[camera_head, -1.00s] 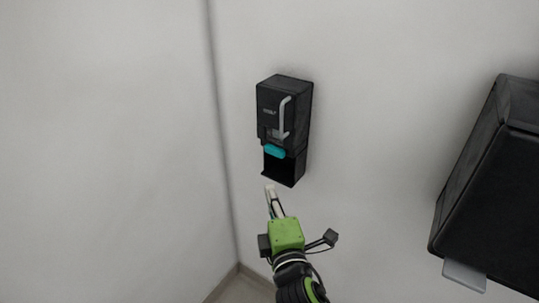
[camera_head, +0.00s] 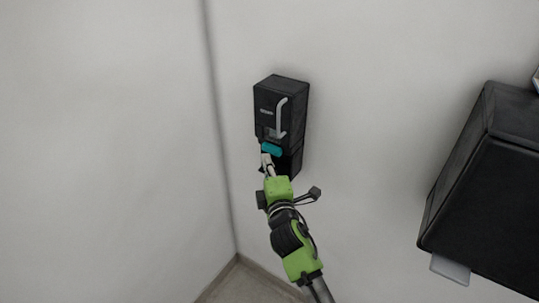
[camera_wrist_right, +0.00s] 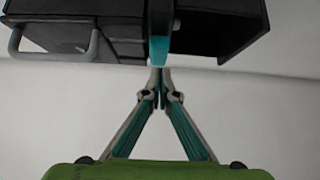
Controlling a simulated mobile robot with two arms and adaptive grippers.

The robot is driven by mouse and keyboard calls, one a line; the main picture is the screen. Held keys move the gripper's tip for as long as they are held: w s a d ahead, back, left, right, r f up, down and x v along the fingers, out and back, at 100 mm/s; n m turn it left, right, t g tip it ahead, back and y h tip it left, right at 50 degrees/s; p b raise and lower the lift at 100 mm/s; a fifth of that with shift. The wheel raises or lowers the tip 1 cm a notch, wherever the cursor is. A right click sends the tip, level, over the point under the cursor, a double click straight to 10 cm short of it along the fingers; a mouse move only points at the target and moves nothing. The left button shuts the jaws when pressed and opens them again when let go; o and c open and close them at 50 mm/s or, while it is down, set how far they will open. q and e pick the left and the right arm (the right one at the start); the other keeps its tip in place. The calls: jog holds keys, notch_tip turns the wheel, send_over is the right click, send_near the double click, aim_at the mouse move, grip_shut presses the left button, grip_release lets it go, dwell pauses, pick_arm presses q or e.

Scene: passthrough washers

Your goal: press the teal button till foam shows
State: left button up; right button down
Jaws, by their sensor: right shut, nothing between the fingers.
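The teal button (camera_head: 271,149) is on the lower front of a black dispenser (camera_head: 281,104) fixed to the white wall. My right gripper (camera_head: 266,158) is shut and empty, with its fingertips just at the button's lower edge. In the right wrist view the closed fingertips (camera_wrist_right: 160,72) meet at the end of the teal button (camera_wrist_right: 160,40); I cannot tell for sure whether they touch. No foam shows. The gripper hides part of the dispenser's lower bay. My left gripper is not in view.
A large black box (camera_head: 490,185) with a pale tab (camera_head: 450,269) is on the wall at the right. A wall corner runs down left of the dispenser. The wall between the dispenser and the box is clear.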

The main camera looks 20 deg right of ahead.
jog(key=shift+w+d, duration=0.3)
jog(key=shift+d, duration=0.25)
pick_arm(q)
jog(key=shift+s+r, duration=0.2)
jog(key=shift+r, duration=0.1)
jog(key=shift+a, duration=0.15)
